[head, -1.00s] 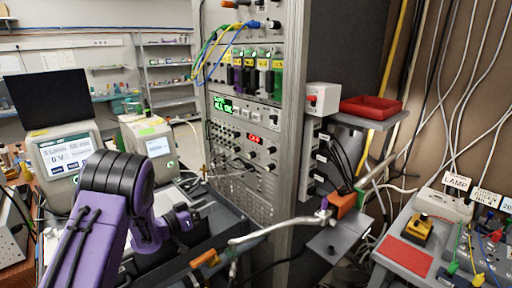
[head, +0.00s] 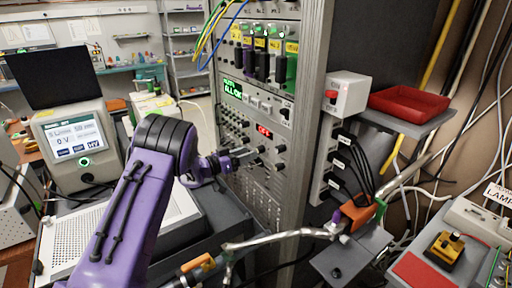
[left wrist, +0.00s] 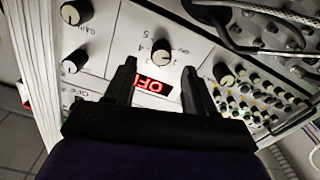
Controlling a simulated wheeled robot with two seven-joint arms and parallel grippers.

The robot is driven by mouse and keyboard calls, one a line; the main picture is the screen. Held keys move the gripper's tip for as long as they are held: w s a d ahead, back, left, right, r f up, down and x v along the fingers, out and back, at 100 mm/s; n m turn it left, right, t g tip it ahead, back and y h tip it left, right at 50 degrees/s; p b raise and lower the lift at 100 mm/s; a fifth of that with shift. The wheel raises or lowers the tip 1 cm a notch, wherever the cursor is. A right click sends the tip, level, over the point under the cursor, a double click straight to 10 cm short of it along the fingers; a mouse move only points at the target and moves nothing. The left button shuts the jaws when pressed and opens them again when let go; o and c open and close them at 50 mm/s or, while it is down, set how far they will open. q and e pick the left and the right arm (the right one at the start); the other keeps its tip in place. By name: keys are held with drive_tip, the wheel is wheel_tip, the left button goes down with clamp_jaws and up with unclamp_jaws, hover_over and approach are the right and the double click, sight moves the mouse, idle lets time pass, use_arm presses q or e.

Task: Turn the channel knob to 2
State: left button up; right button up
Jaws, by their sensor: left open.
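My left gripper (head: 242,157) is in front of the rack panel in the head view. In the left wrist view its two dark fingers (left wrist: 160,68) are apart, with nothing between them. A black knob with a pale top (left wrist: 161,51) and digits around it lies just beyond and between the fingertips; its label is too blurred to read surely. I cannot tell exactly where its pointer aims. A red display reading OFF (left wrist: 152,87) shows between the fingers, and also in the head view (head: 264,131). My right gripper is not in view.
More knobs sit close by on the panel (left wrist: 76,12), (left wrist: 224,73). Small knobs and cables crowd the right of the wrist view. In the head view, a red tray (head: 408,104) on a shelf and a white box with a red button (head: 346,94) stand right of the rack.

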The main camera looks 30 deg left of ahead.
sight(260, 150)
use_arm(q)
drive_tip(key=x, duration=0.4)
drive_tip(key=shift+f+p, duration=0.15)
drive_tip(key=shift+p, duration=0.2)
clamp_jaws()
drive_tip(key=shift+s+m+b, duration=0.1)
drive_tip(key=shift+m+b, duration=8.9)
drive_tip(key=shift+b, duration=1.7)
